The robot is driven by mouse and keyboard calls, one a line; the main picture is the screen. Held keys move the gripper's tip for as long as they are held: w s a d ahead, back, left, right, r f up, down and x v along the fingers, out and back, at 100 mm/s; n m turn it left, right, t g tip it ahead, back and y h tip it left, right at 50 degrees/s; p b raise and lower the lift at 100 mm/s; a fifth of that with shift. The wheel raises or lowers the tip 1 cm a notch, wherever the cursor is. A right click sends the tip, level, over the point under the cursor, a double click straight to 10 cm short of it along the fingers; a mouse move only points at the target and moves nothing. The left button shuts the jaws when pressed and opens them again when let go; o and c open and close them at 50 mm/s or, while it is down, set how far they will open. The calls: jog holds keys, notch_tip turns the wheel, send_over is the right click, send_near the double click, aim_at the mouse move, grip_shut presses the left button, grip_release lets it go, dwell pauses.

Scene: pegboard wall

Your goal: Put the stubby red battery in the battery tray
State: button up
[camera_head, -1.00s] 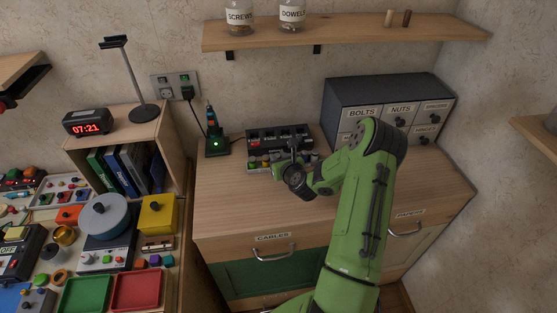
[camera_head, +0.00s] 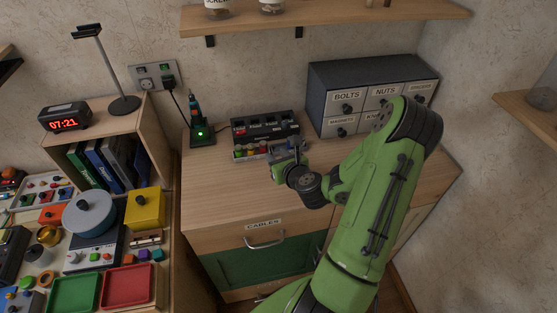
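A black labelled unit (camera_head: 266,125) with a row of slots stands at the back of the wooden counter. A low strip of small coloured pieces (camera_head: 250,151), including red, green and yellow ones, lies along its front. These may be batteries. I cannot tell which one is the stubby red battery, or which part is the battery tray. My gripper (camera_head: 286,153) is at the right front end of this strip, low over the counter. It hides part of the strip. Its fingers are too small to show whether they are open or hold something.
A grey drawer cabinet (camera_head: 372,92) stands right of the black unit. A charging stand (camera_head: 201,133) with a green light and an upright tool is on the left. A shelf (camera_head: 330,22) hangs above. The counter's front left (camera_head: 220,190) is clear.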

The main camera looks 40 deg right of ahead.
jog(key=shift+s+a+r, duration=0.15)
jog(key=shift+s, duration=0.2)
jog(key=s+a+r+n+g+y, duration=0.1)
jog(key=a+r+n+g+y, duration=0.15)
jog(key=a+n, duration=0.75)
jog(key=s+a+r+n+g+y, duration=0.1)
jog(key=a+r+n+g+y, duration=0.2)
jog(key=a+n, duration=0.7)
jog(key=s+a+r+n+g+h, duration=0.1)
jog(key=s+r+n, duration=0.4)
jog(key=s+n, duration=0.4)
jog(key=s+r+n+g+h, duration=0.1)
jog(key=s+r+n, duration=0.5)
jog(key=s+n, duration=0.4)
jog(key=shift+s+a, duration=0.25)
jog(key=shift+a, duration=0.15)
jog(key=shift+r, duration=0.1)
